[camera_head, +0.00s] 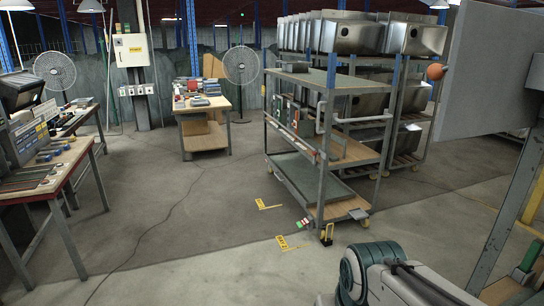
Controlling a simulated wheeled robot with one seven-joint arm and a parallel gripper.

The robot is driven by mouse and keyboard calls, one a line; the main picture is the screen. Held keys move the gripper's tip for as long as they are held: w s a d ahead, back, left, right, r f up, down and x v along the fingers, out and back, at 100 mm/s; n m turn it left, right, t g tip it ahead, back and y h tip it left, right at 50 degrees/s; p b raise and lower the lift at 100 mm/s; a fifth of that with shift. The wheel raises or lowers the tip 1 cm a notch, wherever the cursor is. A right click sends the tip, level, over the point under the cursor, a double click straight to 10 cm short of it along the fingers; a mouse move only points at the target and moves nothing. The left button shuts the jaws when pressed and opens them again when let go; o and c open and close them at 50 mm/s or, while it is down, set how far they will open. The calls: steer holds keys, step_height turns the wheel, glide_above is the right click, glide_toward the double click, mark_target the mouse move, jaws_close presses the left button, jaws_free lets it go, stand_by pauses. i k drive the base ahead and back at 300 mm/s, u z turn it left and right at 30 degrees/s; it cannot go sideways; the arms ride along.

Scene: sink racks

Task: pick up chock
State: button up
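A small dark object with a yellow upright part (327,236) stands on the floor at the near corner of the shelf cart, by its wheel. It looks like the chock, but it is too small to be sure. It appears upright and close to the cart's leg; I cannot tell if it touches the wheel. Part of my arm shows at the bottom right, on the near side of the cart. My gripper is out of view, so its state is hidden.
The shelf cart (333,161) stands right of centre, before racks of steel sinks (345,36). Yellow floor marks (290,243) lie beside it. A workbench (60,165) is at left, a small table (203,108) behind. The middle floor is open, crossed by a cable (172,206).

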mark_target(328, 243)
steer(key=z, duration=0.2)
steer(key=i, duration=1.65)
steer(key=z, duration=0.3)
steer(key=i, duration=2.3)
steer(key=z, duration=0.2)
